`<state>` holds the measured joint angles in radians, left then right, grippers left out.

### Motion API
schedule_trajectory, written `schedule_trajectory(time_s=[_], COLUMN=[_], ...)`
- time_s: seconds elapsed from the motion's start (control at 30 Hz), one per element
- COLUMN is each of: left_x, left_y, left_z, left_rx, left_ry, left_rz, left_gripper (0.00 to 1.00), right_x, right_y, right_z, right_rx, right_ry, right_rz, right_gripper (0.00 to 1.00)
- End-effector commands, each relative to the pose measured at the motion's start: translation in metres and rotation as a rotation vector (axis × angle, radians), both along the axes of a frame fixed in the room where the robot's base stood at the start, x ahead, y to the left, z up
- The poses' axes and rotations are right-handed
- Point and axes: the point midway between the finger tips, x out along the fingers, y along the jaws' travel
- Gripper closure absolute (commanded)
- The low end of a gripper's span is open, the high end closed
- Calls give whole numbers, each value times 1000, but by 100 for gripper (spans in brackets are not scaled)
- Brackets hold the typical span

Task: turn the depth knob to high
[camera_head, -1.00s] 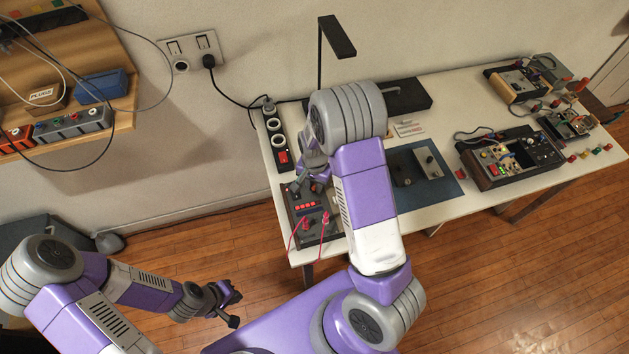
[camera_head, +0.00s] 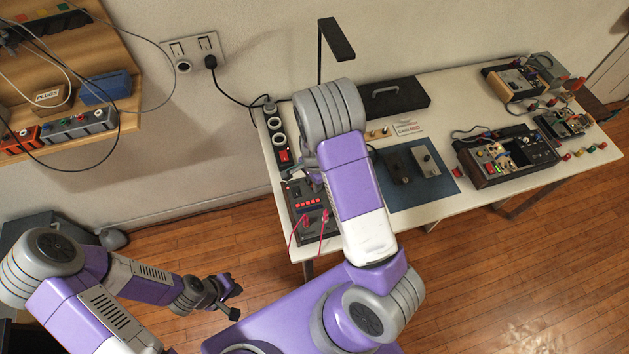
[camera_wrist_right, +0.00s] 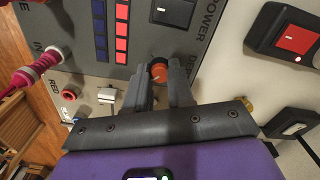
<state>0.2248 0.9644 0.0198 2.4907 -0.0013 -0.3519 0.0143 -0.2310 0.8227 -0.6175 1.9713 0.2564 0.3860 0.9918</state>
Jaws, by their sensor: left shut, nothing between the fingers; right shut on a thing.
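The depth knob (camera_wrist_right: 159,72) is a small orange-topped dark knob on a grey panel (camera_wrist_right: 110,72), beside a partly covered label starting "DE". My right gripper (camera_wrist_right: 160,90) has its two fingers closed on the knob, one on each side; its pointer direction is too small to read. In the head view the device (camera_head: 300,220) is a dark box with a row of red lights at the table's left front. My right arm hides part of it, including the knob. My left gripper (camera_head: 232,302) is shut and empty, away from the table, over the floor.
Red cables (camera_head: 323,222) plug into the box's front edge. A power strip (camera_head: 275,135) with a red switch lies just behind it. A blue mat (camera_head: 445,190) with two small boxes lies right of my arm. A dark case (camera_head: 410,96) and a lamp (camera_head: 338,40) stand behind.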

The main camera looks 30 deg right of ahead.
Motion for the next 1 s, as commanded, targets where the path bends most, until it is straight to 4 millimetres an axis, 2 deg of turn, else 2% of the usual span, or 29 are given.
schedule_trajectory(time_s=[0.3,0.33,0.47,0.77,0.87,1.0], left_x=[0,0,0,0,0,0], left_y=[0,0,0,0,0,0], left_z=[0,0,0,0,3,10], left_rx=[0,0,0,0,0,0], left_ry=[0,0,0,0,0,0], left_rz=[0,0,0,0,0,0], left_gripper=[100,100,100,100,100,100], right_x=[0,0,0,0,1,1], right_y=[0,0,0,0,0,0], right_z=[0,0,0,1,11,35], right_rx=[0,0,0,0,-1,0], right_ry=[0,0,0,0,-3,-5], right_rz=[-1,-1,0,0,1,0], right_gripper=[100,73,53,52,52,52])
